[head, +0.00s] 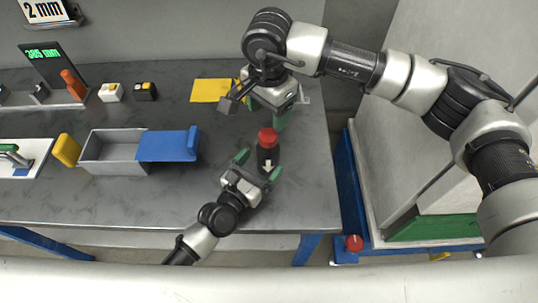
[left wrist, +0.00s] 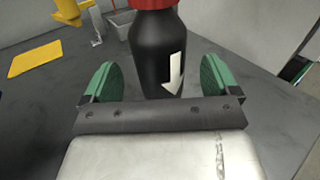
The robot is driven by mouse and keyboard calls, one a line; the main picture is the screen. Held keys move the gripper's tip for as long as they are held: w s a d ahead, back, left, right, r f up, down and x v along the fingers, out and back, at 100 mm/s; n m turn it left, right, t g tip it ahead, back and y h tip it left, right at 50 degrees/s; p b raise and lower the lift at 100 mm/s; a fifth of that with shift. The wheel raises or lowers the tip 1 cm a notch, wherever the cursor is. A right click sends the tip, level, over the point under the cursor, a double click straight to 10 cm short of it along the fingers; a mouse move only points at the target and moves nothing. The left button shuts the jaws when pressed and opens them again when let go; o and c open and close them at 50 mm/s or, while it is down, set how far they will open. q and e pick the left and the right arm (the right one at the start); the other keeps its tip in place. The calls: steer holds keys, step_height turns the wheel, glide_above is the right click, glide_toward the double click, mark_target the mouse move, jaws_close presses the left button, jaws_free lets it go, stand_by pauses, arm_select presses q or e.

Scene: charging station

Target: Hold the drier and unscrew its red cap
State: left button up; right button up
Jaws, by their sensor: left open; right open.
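The drier (head: 268,158) is a black bottle with a white arrow on its side, standing upright on the grey table. Its red cap (head: 267,137) is on top. In the left wrist view the black body (left wrist: 158,50) stands just beyond and between my green fingertips, and the cap is cut off by the top edge. My left gripper (head: 258,167) is open, with its fingers either side of the lower bottle; contact cannot be told. My right gripper (head: 264,112) is open and empty, above and behind the cap, apart from it.
A grey bin (head: 105,158) with a blue part (head: 168,146) and a yellow part (head: 67,150) stands to the left. A yellow sheet (head: 211,90) lies behind. The table's right edge is close to the drier. Clear table lies left of the drier.

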mark_target(262, 162)
arm_select(q)
steer(key=x, duration=0.3)
arm_select(e)
steer(key=shift+s+a+r, duration=0.1)
arm_select(q)
steer(key=shift+w+d, duration=0.15)
steer(key=shift+w, duration=0.1)
